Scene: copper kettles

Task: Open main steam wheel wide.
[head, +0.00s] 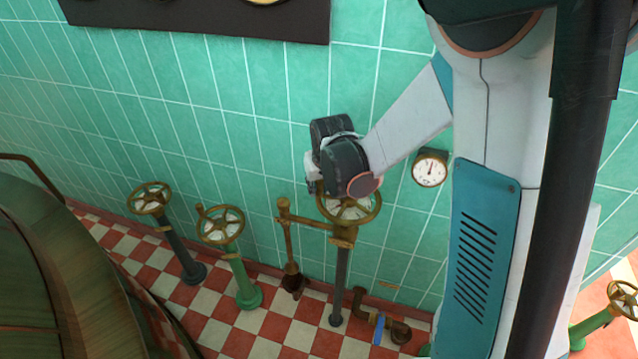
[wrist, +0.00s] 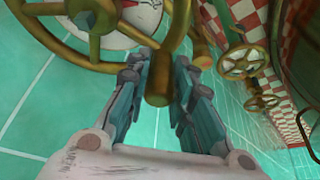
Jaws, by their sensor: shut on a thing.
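A brass handwheel (head: 362,213) on a dark post stands near the tiled wall, with a pale face plate at its middle. In the wrist view its rim and spokes (wrist: 92,38) fill the upper left. My gripper (wrist: 163,62) is at this wheel and shut on an upright brass handle (wrist: 158,88) that stands between its two fingers. In the head view my wrist hides the wheel's far left part and my fingertips. No label that names the main steam wheel is readable.
Two more brass handwheels, on a grey post (head: 149,198) and a green post (head: 220,225), stand to the left. A brass lever (head: 290,240) is close beside the held wheel. A gauge (head: 430,168) is on the wall. A large copper vessel (head: 60,270) fills the lower left.

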